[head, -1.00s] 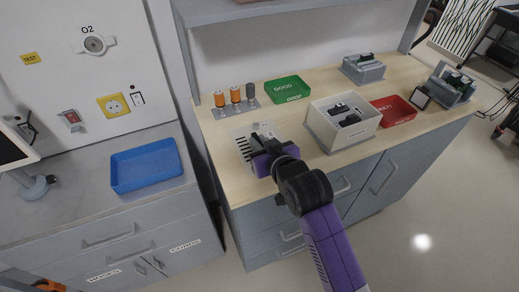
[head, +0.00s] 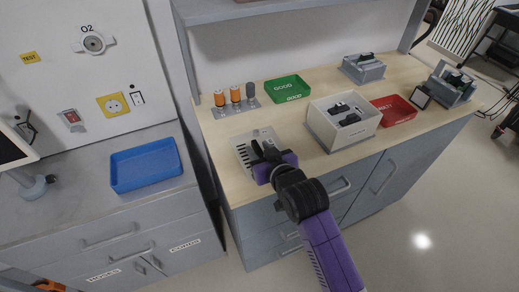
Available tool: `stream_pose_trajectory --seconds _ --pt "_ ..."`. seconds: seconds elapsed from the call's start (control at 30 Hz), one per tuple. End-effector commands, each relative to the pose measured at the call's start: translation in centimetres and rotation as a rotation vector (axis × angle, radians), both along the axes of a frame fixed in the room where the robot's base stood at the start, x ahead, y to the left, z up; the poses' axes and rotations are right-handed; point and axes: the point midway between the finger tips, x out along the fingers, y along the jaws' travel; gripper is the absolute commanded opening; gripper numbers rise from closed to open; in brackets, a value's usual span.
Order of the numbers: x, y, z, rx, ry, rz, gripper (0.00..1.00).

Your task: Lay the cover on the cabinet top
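The cover is a pale grey panel with dark slots (head: 247,153). It appears to lie flat on the wooden top of the cabinet (head: 221,172), near its front left corner; my gripper partly hides it. My gripper (head: 263,149) has dark fingers and a purple body. It is over the front right part of the cover. Its two fingers show apart, with a gap between them. Whether they touch the cover is hard to tell.
Behind stand orange and grey cylinders in a holder (head: 236,111) and a green tray (head: 288,88). To the right are a white box with dark parts (head: 325,131), a red tray (head: 393,108) and grey devices (head: 363,70). A blue tray (head: 146,166) sits on the left counter.

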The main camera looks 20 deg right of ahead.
Motion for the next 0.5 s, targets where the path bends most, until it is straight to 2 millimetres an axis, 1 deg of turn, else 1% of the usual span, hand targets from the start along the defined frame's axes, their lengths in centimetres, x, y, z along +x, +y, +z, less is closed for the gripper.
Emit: stream_pose_trajectory --seconds 0.13,0.23,0.37,0.5 --pt "0.0 0.0 0.5 0.000 -0.001 0.000 0.36" --pt "-1.0 0.0 0.7 0.000 -0.001 0.000 0.36" --pt "-3.1 0.0 1.5 0.000 -0.001 0.000 0.36" --pt "-5.9 0.0 2.7 0.001 -0.001 0.001 0.36"
